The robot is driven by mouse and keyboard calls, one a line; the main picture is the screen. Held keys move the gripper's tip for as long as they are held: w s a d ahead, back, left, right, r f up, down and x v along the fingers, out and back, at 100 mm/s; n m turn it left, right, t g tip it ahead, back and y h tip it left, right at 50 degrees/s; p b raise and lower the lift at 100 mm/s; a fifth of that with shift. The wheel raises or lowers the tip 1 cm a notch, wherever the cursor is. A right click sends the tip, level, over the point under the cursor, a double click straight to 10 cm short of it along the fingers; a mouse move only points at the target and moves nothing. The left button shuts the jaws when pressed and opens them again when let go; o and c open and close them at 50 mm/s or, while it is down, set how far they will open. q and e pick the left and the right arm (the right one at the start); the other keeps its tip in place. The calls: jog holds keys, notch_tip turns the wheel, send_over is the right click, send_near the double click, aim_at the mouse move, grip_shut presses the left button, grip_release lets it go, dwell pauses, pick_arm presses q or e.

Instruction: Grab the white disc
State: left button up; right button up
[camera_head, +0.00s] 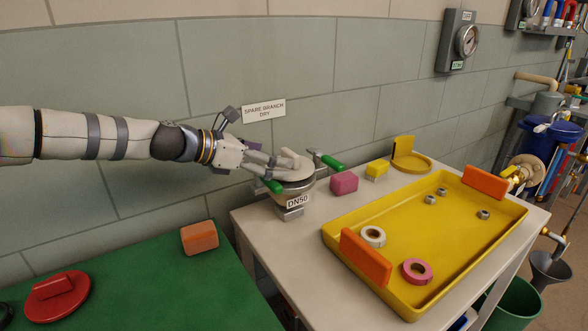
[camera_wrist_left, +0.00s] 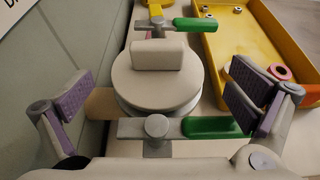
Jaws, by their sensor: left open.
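The white disc (camera_head: 292,174) lies flat on top of the DN50 fitting (camera_head: 290,207) at the left end of the bench. It has a raised pale block as a handle, clear in the left wrist view on the disc (camera_wrist_left: 133,92). Green-handled clamps, one green handle (camera_wrist_left: 212,127) nearer and one farther, sit on either side of the disc. My left gripper (camera_head: 270,165) reaches in from the left, just at the disc. In the left wrist view my left gripper (camera_wrist_left: 160,98) is open, its purple-padded fingers spread to both sides of the disc and apart from it. My right gripper is out of view.
A yellow tray (camera_head: 419,303) with orange grips holds a white ring, a pink ring and several nuts. A pink block (camera_head: 344,183) and yellow pieces stand behind it. The wall runs close behind the fitting. A green table (camera_head: 190,290) holds a red lid and an orange block.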

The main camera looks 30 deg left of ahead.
aim_at(286, 155)
pick_arm(q)
jog(key=b+x, duration=0.1)
jog(key=x, duration=0.4)
jog(key=shift+w+b, duration=0.3)
jog(key=shift+b, duration=0.05)
jog(key=shift+w+r, duration=0.1)
jog(key=shift+r, duration=0.2)
jog(key=shift+c, duration=0.8)
jog(key=shift+a+r, duration=0.1)
jog(key=c, duration=1.6)
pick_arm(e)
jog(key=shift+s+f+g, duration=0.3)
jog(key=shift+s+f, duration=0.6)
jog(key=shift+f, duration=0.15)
